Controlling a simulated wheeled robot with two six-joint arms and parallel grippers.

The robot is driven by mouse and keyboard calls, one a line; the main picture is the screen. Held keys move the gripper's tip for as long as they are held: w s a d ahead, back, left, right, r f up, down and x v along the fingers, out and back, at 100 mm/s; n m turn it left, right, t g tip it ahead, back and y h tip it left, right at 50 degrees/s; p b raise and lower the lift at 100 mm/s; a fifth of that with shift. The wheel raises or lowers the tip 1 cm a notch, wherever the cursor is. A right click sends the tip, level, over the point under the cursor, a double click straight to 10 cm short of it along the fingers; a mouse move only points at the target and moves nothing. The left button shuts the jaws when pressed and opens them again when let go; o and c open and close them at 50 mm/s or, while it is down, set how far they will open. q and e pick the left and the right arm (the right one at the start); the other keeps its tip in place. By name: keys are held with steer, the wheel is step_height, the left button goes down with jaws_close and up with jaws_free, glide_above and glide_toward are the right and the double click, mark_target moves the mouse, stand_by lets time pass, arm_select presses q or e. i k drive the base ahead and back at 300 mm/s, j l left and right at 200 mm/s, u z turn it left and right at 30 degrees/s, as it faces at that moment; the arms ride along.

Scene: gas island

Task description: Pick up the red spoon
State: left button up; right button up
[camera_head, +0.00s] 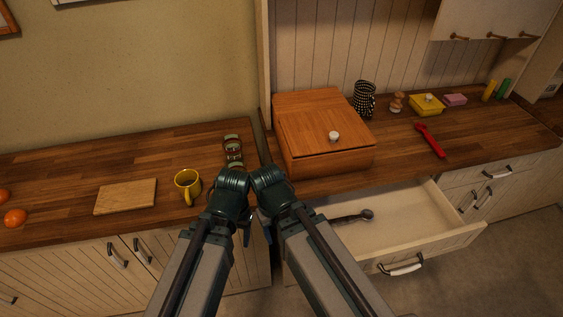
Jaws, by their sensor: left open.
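The red spoon (431,141) lies on the wooden counter at the right. Its rounded head points to the back left and its handle to the front right. My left gripper (246,232) is open and small in view, low in the middle between my two arms. My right gripper (264,219) is close beside it and mostly hidden by my arm, so its jaws cannot be made out. Both are well to the left of the spoon and apart from it.
An open drawer (448,228) holding a dark utensil (352,216) juts out below the counter. A wooden bread box (318,165) stands left of the spoon. A yellow box (425,105) and pink block (455,99) are behind it.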

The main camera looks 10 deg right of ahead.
mark_target(420, 126)
steer(key=k+j+z, duration=0.1)
steer(key=z, duration=0.4)
steer(key=k+j+z, duration=0.15)
steer(key=z, duration=0.3)
steer(key=k+z, duration=0.2)
steer(key=z, duration=0.3)
steer(key=i, duration=0.5)
steer(key=u, duration=0.55)
steer(key=i+l+u, duration=0.15)
steer(key=l, duration=0.2)
steer(key=l+u, duration=0.2)
steer(key=l, duration=0.2)
steer(key=i+l+u, duration=0.15)
steer(key=l, duration=0.2)
steer(key=i+l+u, duration=0.1)
steer(key=l, duration=0.95)
steer(key=i+l, duration=0.1)
steer(key=l, duration=0.9)
steer(key=u, duration=0.05)
